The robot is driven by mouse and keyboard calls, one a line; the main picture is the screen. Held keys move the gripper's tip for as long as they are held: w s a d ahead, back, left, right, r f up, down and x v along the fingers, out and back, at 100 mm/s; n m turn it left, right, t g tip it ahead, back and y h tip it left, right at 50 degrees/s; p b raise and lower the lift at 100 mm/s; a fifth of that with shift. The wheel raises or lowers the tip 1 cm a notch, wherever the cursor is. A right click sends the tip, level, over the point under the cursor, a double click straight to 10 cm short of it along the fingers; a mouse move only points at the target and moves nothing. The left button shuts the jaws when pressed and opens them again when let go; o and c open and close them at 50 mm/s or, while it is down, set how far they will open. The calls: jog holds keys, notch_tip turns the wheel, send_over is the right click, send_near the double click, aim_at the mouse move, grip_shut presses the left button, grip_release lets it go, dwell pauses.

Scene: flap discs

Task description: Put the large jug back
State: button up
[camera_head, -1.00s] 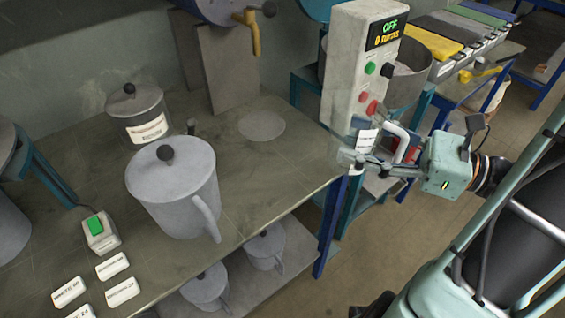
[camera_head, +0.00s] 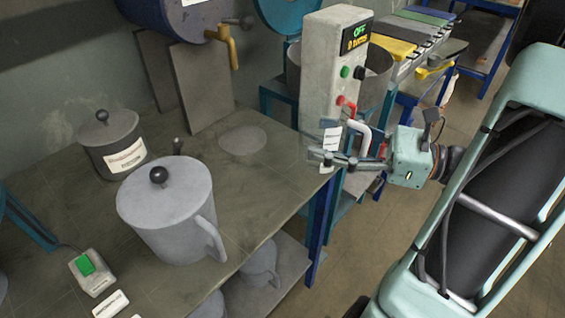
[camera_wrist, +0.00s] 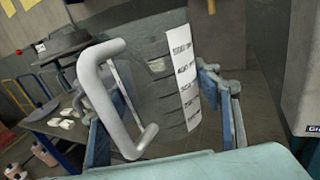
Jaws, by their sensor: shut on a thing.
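My gripper (camera_head: 345,163) is shut on a clear jug (camera_head: 328,143) with a thick white handle (camera_head: 359,137), beyond the right edge of the workbench in the head view. In the wrist view, my gripper (camera_wrist: 165,112) has its two blue fingers on either side of the clear jug (camera_wrist: 158,88). Its white handle (camera_wrist: 88,88) faces the camera, and a white label strip (camera_wrist: 184,75) with printed lines is on its wall. The jug's see-through body makes its outline hard to tell. I cannot tell whether it touches the control box behind.
The workbench (camera_head: 225,190) carries a grey lidded pitcher (camera_head: 165,215), a labelled lidded pot (camera_head: 112,150) and a green-button switch (camera_head: 90,272). A pale round spot (camera_head: 242,140) is bare. The control box (camera_head: 333,75) stands close behind my gripper. Smaller pitchers (camera_head: 262,262) sit below.

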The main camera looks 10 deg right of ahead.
jog(key=w+a+f+b, duration=0.1)
jog(key=w+f, duration=0.1)
jog(key=w, duration=0.1)
jog(key=w+a+f, duration=0.2)
jog(key=w+f, duration=0.1)
jog(key=w+a+f+b, duration=0.1)
jog(key=w+f, duration=0.2)
jog(key=shift+w+a+b, duration=0.35)
jog(key=shift+w+a, duration=0.05)
jog(key=shift+w+a+f, duration=0.1)
jog(key=shift+w+f, duration=0.05)
jog(key=shift+f, duration=0.2)
jog(key=shift+w+f+b, duration=0.15)
jog(key=shift+f+b, duration=0.4)
jog(key=shift+f, duration=1.1)
jog(key=shift+f, duration=0.1)
jog(key=o, duration=1.3)
